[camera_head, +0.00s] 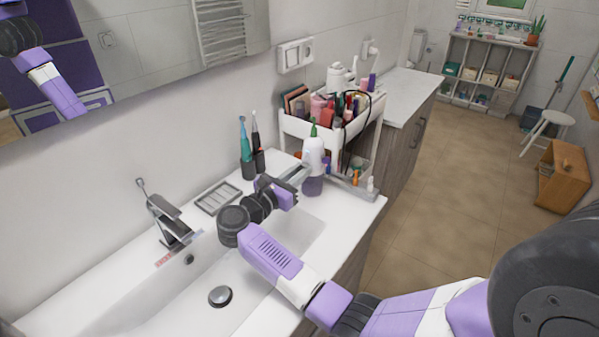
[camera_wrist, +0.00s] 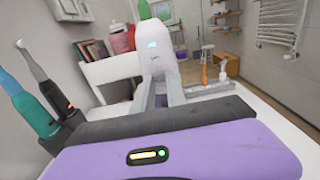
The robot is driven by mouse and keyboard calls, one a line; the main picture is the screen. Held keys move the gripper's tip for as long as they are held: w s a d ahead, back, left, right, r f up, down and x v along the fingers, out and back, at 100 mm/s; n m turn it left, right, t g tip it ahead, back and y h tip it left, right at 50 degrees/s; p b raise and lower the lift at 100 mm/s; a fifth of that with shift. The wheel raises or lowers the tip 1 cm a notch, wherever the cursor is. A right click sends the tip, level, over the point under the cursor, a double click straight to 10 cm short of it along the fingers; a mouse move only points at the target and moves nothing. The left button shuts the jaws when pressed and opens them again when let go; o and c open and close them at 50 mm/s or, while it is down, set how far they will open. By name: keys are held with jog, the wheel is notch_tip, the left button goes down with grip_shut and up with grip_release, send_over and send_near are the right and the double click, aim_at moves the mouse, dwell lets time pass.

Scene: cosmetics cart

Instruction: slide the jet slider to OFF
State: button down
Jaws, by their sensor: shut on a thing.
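A white device (camera_head: 314,152) with a green tip and a purple lower part stands upright near the right end of the white washbasin counter. It also shows in the wrist view (camera_wrist: 158,65), with a small blue mark on its upper front. I take it to be the thing with the jet slider; the slider itself and its setting cannot be made out. My gripper (camera_head: 300,176) reaches it from the left, low on its body. In the wrist view my two fingers (camera_wrist: 160,98) point at its lower part and are shut on it; the exact contact is partly hidden.
A dark holder with electric toothbrushes (camera_head: 247,150) stands behind, to the left. A soap dish (camera_head: 218,198), a tap (camera_head: 170,222) and the basin lie left of my gripper. A cart full of cosmetics (camera_head: 336,128) stands just behind the device. A grey tray (camera_head: 350,187) lies to its right.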

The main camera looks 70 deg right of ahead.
jog(key=shift+r, duration=0.1)
jog(key=shift+r+b, duration=0.3)
jog(key=shift+r, duration=0.55)
jog(key=c, duration=1.3)
grip_release()
jog(key=b+v, duration=0.2)
jog(key=v, duration=0.5)
jog(key=shift+w+a, duration=0.1)
jog(key=shift+a, duration=0.3)
